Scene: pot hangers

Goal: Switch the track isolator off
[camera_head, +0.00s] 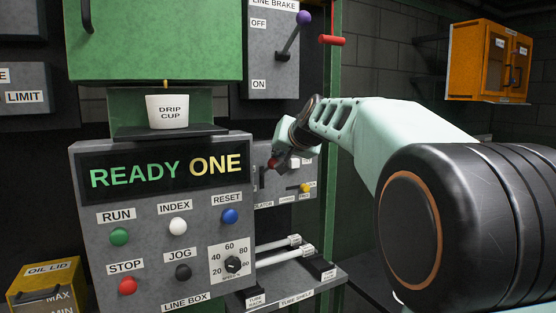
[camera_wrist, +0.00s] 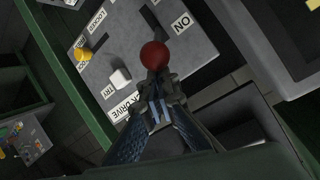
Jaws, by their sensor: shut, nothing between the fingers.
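The track isolator's red ball knob (camera_wrist: 154,54) is in the upper middle of the wrist view, on a grey panel (camera_wrist: 125,35) with an "ON" label to its right. It shows small in the head view (camera_head: 272,163), at the left part of the panel marked "...OLATOR". My gripper (camera_wrist: 160,84) is shut and empty, its fingertips right at the near side of the knob in the wrist view. I cannot tell whether they touch it. In the head view my gripper (camera_head: 278,158) partly covers the panel. The isolator's handle below the knob is mostly hidden.
The line box (camera_head: 160,225) stands close on the left. A line brake lever (camera_head: 290,40) is above, and a tube shelf (camera_head: 300,285) with tubes is below.

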